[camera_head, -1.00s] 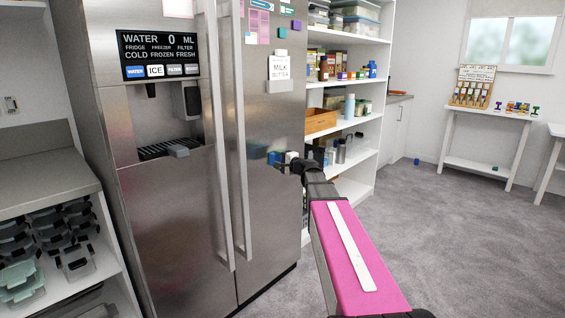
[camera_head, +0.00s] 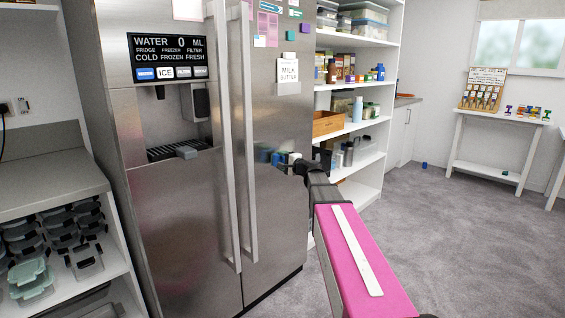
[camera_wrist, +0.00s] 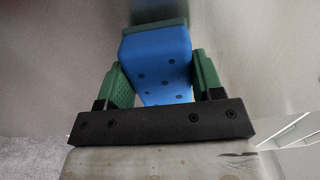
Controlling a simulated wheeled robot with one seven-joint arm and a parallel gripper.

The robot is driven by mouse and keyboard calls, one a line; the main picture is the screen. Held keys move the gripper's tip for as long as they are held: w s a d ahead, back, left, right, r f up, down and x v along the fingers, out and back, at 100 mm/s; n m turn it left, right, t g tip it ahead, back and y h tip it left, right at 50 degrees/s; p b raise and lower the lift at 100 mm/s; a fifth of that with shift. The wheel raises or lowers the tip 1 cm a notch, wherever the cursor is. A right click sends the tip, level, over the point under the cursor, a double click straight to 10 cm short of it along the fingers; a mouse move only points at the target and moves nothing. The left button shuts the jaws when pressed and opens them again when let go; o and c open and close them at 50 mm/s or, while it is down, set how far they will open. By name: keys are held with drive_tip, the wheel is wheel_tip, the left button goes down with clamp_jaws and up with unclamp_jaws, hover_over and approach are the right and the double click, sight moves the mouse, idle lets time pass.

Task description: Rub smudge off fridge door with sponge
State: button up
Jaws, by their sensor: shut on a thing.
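The stainless fridge door (camera_head: 279,215) fills the middle of the head view, with a long vertical handle on its left side. My gripper (camera_head: 284,160) is low beside this right-hand door, under the milk and butter note. In the wrist view my gripper (camera_wrist: 160,80) is shut on a blue sponge (camera_wrist: 158,65) with dark pores and a green band at its far end. The sponge points toward the grey door surface (camera_wrist: 60,60); I cannot tell whether it touches. I cannot make out a smudge; the sponge may hide it.
Open shelves (camera_head: 352,95) with jars and boxes stand right of the fridge. Two handles (camera_head: 229,140) run down the middle of the doors. A counter (camera_head: 45,180) with containers below is at left.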

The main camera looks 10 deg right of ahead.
drive_tip(key=shift+x, duration=0.85)
idle(0.7)
drive_tip(key=shift+s+d, duration=0.1)
drive_tip(key=shift+s, duration=0.05)
drive_tip(key=shift+w+d, duration=0.5)
drive_tip(key=shift+w, duration=0.1)
drive_tip(key=shift+w+d+r, duration=0.1)
drive_tip(key=shift+w+d, duration=0.2)
drive_tip(key=shift+d, duration=0.25)
drive_tip(key=shift+w+d+r, duration=0.1)
drive_tip(key=shift+w+d, duration=0.15)
drive_tip(key=shift+d, duration=0.35)
